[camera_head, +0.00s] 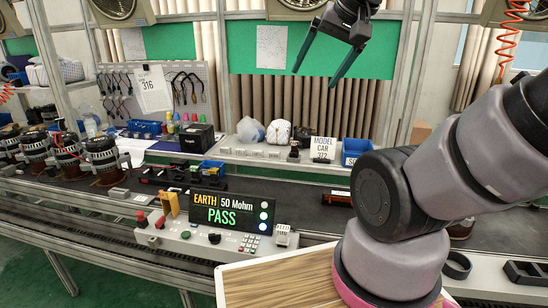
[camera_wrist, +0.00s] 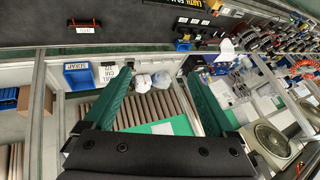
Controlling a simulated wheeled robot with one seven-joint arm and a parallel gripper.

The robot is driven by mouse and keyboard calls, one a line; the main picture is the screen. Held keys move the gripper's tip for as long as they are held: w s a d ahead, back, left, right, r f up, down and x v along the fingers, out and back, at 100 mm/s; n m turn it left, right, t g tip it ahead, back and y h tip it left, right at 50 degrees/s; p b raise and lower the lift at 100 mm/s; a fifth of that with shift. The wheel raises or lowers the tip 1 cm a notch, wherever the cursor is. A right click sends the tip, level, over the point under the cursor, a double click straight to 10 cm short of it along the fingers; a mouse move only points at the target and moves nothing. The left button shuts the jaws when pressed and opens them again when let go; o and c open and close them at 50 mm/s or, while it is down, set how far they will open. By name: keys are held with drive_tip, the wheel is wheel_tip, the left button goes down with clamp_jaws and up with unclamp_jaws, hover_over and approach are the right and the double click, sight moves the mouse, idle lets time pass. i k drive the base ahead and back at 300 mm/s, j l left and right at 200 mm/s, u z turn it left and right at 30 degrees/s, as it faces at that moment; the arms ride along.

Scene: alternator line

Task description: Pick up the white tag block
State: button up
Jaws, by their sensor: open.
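My gripper (camera_head: 314,76) hangs high at the top of the head view, in front of the green board. Its two dark green fingers are spread, with nothing between them. In the wrist view the open fingers (camera_wrist: 156,82) point toward the shelf and conveyor. I cannot tell for sure which item is the white tag block. A small pale block (camera_head: 119,193) and another (camera_head: 140,198) lie at the conveyor's near edge, left of the tester. A dark red-edged piece with a white label (camera_wrist: 84,29) lies on the belt in the wrist view. My gripper is well away from all of these.
The tester (camera_head: 222,215) reads EARTH 50 Mohm PASS at the conveyor's front. Several alternators (camera_head: 103,160) stand at left. A shelf behind holds a MODEL CAR card (camera_head: 323,148), a blue bin (camera_head: 354,150) and white bags. A wooden-topped surface (camera_head: 280,282) is in front.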

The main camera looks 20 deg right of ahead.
sight(273, 154)
drive_tip(key=k+l+z, duration=0.15)
drive_tip(key=k+z, duration=0.2)
drive_tip(key=k, duration=0.3)
drive_tip(key=j+z, duration=0.25)
drive_tip(key=z, duration=0.15)
drive_tip(key=i+j+z, duration=0.1)
drive_tip(key=j+z, duration=0.5)
drive_tip(key=z, duration=0.2)
drive_tip(key=j, duration=1)
drive_tip(key=k+j, duration=0.15)
drive_tip(key=j, duration=1.9)
drive_tip(key=k+u, duration=0.05)
drive_tip(key=k, duration=0.05)
